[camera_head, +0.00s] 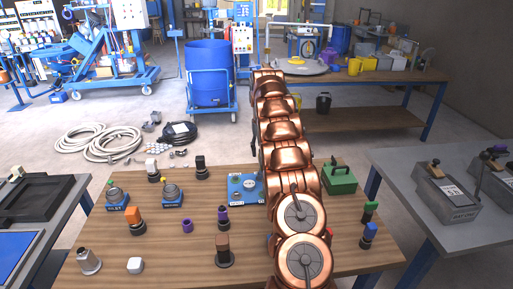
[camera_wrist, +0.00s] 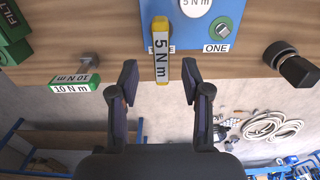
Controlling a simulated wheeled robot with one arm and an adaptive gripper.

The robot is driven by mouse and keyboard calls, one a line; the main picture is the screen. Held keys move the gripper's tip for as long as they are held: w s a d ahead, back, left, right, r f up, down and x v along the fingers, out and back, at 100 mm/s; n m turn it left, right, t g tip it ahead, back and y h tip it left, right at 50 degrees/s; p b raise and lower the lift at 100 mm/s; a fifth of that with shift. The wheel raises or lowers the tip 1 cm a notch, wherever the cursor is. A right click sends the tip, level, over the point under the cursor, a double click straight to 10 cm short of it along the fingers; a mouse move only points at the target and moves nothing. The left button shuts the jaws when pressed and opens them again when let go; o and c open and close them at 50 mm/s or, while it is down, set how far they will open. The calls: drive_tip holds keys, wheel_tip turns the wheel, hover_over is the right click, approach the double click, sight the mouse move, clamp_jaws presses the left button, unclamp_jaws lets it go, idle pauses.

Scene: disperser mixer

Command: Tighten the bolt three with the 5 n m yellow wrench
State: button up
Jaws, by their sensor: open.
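My gripper (camera_wrist: 161,72) is open, with one finger on each side of the wrench and visible gaps on both sides. The blue plate (camera_wrist: 243,8) lies behind the wrench, with a bolt (camera_wrist: 224,30) by the label ONE and a white disc marked 5 N m (camera_wrist: 196,5). Another label is mostly covered by the wrench. I cannot make out bolt three. In the head view the blue plate (camera_head: 238,190) is partly behind my arm, which hides my gripper and the wrench.
A green 10 N m tool (camera_wrist: 75,84) is left of my gripper, and a dark knobbed part (camera_wrist: 291,62) is on the right. The wooden table (camera_head: 165,262) carries several knobbed fittings and a green box (camera_head: 339,180). Grey side tables (camera_head: 440,215) flank it.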

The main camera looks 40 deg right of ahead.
drive_tip(key=shift+a+f+p, duration=0.1)
drive_tip(key=shift+f+p, duration=0.8)
drive_tip(key=shift+f, duration=2.55)
drive_tip(key=shift+c, duration=0.4)
clamp_jaws()
drive_tip(key=c, duration=0.7)
unclamp_jaws()
clamp_jaws()
